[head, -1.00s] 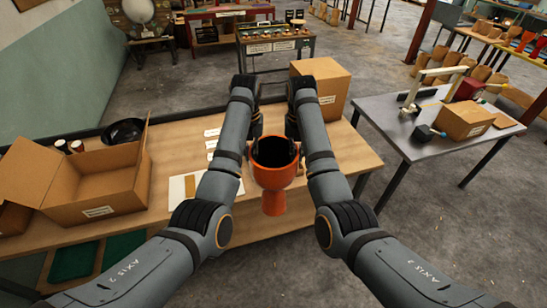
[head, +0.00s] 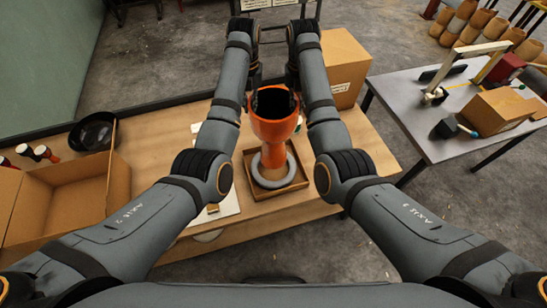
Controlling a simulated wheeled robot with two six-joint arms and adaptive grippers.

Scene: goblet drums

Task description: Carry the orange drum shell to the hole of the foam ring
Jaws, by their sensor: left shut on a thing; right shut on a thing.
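The orange drum shell (head: 273,130) is a goblet shape, held upright with its dark open mouth facing up. My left gripper (head: 257,101) and my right gripper (head: 293,101) are shut on opposite sides of its rim. The grey foam ring (head: 258,180) lies in a shallow brown tray (head: 296,186) on the wooden table. The narrow foot of the shell shows in front of the ring's hole in the head view. I cannot tell whether the foot is above the hole or inside it.
An open cardboard box (head: 75,195) and a black pan (head: 92,131) are at the left of the table. A closed cardboard box (head: 345,66) stands behind my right arm. A metal table (head: 420,115) with a clamp and a box is at the right.

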